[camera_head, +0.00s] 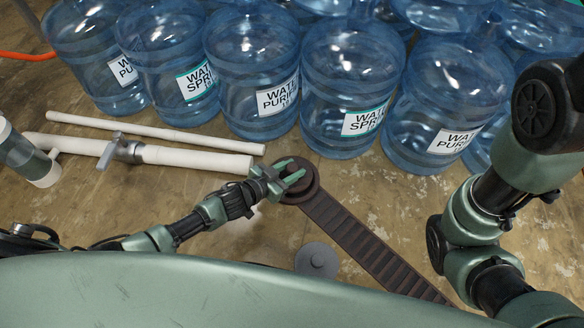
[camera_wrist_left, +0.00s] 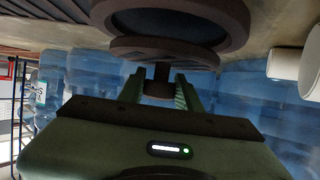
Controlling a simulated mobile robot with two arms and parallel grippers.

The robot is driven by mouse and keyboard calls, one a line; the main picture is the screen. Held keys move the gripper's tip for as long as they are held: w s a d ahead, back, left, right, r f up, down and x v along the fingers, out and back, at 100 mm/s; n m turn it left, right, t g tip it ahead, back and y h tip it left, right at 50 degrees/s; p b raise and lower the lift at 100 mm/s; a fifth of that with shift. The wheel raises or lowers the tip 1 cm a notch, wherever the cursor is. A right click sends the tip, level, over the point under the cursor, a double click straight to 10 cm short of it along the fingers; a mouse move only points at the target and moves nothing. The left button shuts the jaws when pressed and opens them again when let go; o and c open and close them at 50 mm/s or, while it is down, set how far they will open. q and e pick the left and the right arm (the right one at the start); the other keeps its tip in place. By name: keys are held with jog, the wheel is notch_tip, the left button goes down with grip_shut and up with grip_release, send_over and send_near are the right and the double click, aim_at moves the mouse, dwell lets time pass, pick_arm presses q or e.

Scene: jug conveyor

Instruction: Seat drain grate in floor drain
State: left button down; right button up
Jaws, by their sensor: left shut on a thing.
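The drain grate is a dark brown round disc with a short stem. In the left wrist view the grate (camera_wrist_left: 180,53) sits just beyond my fingertips, and my left gripper (camera_wrist_left: 158,84) is shut on its stem. The floor drain (camera_wrist_left: 242,20) is a brown ring with a dark opening, close behind the grate. The grate overlaps part of the ring; I cannot tell whether they touch. In the head view my left gripper (camera_head: 292,174) is over the round drain end (camera_head: 314,192), and fingers partly hide the grate. My right gripper is out of view; only its arm shows.
A long ribbed brown channel (camera_head: 375,248) runs from the drain to the lower right. A grey disc (camera_head: 316,261) lies on the floor beside it. Several blue water jugs (camera_head: 345,85) stand behind. White pipes (camera_head: 195,158) lie at left.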

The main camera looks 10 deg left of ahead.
pick_arm(q)
jog(key=shift+f, duration=0.1)
jog(key=shift+p, duration=0.55)
dwell(1.8)
jog(key=shift+f+b, duration=1)
jog(key=shift+f, duration=0.25)
jog(key=c, duration=0.9)
grip_release()
